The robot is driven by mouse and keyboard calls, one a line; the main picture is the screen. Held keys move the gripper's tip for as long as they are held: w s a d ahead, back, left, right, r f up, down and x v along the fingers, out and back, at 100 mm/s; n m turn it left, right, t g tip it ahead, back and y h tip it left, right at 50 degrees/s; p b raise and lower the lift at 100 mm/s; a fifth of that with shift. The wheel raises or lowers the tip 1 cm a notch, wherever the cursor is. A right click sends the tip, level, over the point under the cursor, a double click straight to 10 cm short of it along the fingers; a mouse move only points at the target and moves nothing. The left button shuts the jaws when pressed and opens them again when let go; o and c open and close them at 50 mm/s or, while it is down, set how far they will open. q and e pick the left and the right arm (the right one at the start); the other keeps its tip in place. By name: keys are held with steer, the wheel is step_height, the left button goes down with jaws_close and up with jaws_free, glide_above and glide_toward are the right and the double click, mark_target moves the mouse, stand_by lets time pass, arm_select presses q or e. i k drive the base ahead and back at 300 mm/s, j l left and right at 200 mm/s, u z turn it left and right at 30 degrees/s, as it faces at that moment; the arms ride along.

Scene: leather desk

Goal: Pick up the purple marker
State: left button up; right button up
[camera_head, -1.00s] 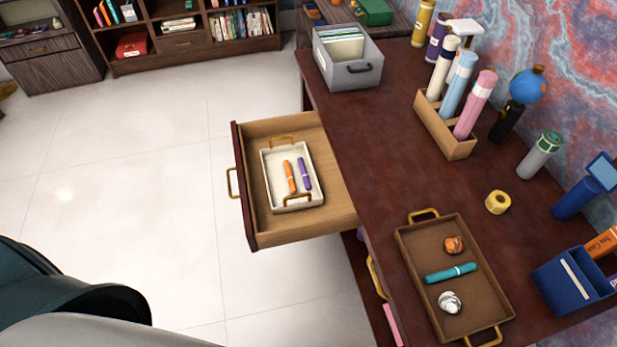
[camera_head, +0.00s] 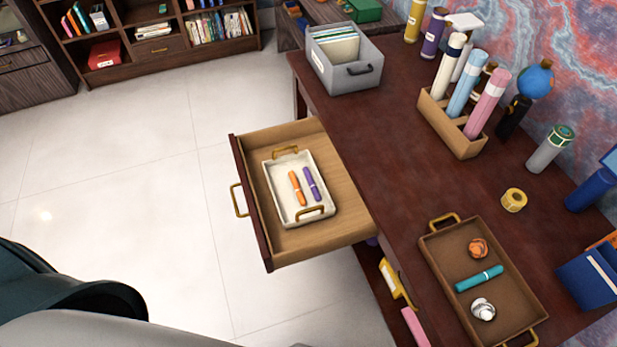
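The purple marker (camera_head: 312,184) lies in a white tray (camera_head: 284,213) with gold handles, inside the open desk drawer (camera_head: 345,222). An orange marker (camera_head: 297,188) lies just left of it, roughly parallel. Neither marker is covered by anything. Neither of my grippers shows in the head view. Part of my own body fills the lower left corner, with no fingers visible.
The dark desk (camera_head: 400,160) carries a brown tray (camera_head: 453,261) with a teal marker (camera_head: 479,278) and two crumpled balls, a yellow tape roll (camera_head: 513,200), a grey file box (camera_head: 345,78) and a wooden holder (camera_head: 455,138) with rolled tubes. Open floor lies left of the drawer.

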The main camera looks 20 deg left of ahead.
mark_target(317, 195)
steer(key=j+z, duration=0.5)
steer(key=j, duration=1.05)
steer(key=i+j, duration=0.05)
